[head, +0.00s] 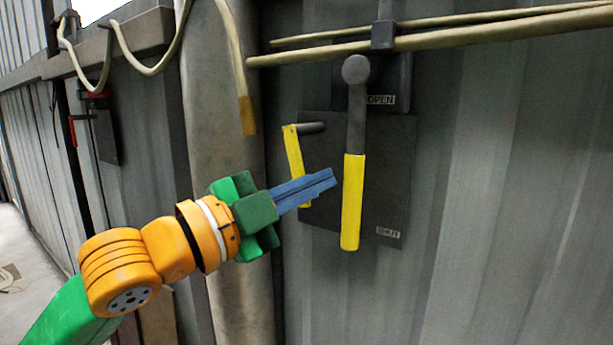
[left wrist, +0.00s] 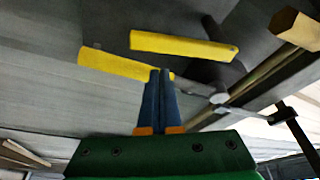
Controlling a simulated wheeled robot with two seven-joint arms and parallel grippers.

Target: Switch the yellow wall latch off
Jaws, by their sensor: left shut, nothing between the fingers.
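A long yellow-handled lever (head: 352,200) hangs almost straight down from a grey round pivot on the wall plate (head: 390,190). A smaller yellow handle (head: 295,160), on a short grey peg, hangs slightly tilted to its left. My left gripper (head: 333,178) is shut and empty. In the head view its blue fingertips cross in front of the smaller handle's lower part and end just left of the long handle; contact cannot be told. My right gripper is not in view.
An "OPEN" label (head: 381,99) sits beside the pivot; a lower label (head: 388,232) is unreadable. A thick vertical pipe (head: 225,100) stands left of the plate. Pale horizontal pipes (head: 450,35) run above. Corrugated wall (head: 520,200) to the right is clear.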

